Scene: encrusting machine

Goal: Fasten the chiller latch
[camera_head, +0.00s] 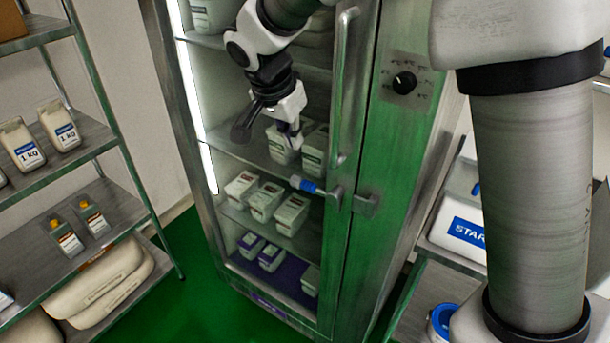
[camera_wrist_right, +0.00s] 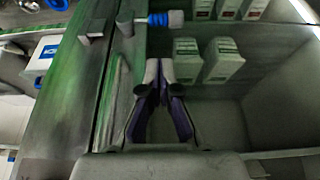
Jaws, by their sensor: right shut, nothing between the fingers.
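The glass-door chiller (camera_head: 395,150) stands in the middle of the head view, with its door against the frame or nearly so. Its latch (camera_head: 312,187) has a blue grip and a metal pivot on the door edge. The grip points left over the glass, away from the metal catch (camera_head: 366,204) on the frame. In the right wrist view the latch (camera_wrist_right: 163,18) and catch (camera_wrist_right: 92,29) are at the top. My right gripper (camera_head: 294,142) is shut and empty in front of the glass, above the latch and apart from it. My left gripper is out of view.
A vertical door handle (camera_head: 343,85) rises right of my right gripper. A dial (camera_head: 404,82) is on the chiller frame. White tubs (camera_head: 265,200) stand on shelves behind the glass. A rack (camera_head: 85,150) with bags and bottles is at left; another shelf with a box (camera_head: 458,228) is at right.

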